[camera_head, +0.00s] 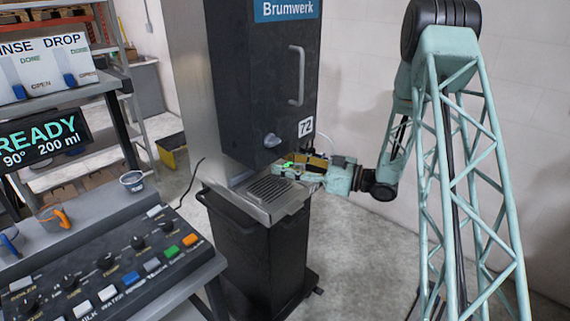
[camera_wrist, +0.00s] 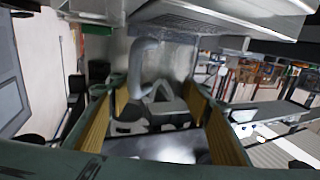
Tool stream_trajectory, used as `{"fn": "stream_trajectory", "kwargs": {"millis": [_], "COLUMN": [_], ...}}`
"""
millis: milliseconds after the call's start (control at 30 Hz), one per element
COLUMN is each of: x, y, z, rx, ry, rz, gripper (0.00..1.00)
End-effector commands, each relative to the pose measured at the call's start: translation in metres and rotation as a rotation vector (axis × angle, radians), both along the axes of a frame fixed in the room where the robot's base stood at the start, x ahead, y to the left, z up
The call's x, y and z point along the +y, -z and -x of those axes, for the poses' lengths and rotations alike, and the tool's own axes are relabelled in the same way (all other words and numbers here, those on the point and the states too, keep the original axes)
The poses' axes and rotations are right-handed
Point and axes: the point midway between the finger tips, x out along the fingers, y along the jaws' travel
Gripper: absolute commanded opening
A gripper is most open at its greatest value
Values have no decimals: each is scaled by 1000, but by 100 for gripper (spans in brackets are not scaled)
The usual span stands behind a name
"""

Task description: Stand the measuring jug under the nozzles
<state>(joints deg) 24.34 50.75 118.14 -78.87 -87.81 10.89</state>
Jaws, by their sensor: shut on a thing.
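My gripper (camera_head: 298,167) reaches in from the right, just above the slatted drip tray (camera_head: 268,189) of the dark dispenser. Its yellow-padded fingers show in the wrist view (camera_wrist: 160,125), apart and shut on what seems to be the measuring jug. The jug's outline is hard to make out between the pads. A small bright green patch shows at the fingers in the head view. The nozzle (camera_head: 272,140) sticks out of the dispenser front, above and to the left of my gripper. I cannot tell whether the jug touches the tray.
A control panel (camera_head: 110,268) with knobs and coloured buttons stands at front left. Behind it are a small clear cup (camera_head: 132,180), an orange-handled cup (camera_head: 55,216) and a blue-handled one at the edge. A black bin-like base (camera_head: 255,250) stands below the tray.

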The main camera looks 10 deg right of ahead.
Motion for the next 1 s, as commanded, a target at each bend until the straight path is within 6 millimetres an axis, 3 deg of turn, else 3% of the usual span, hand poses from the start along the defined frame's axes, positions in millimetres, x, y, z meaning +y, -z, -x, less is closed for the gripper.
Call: {"fn": "stream_trajectory", "kwargs": {"millis": [1000], "x": [0], "y": [10], "z": [0], "rx": [0], "ry": [0], "rz": [0], "gripper": [33]}}
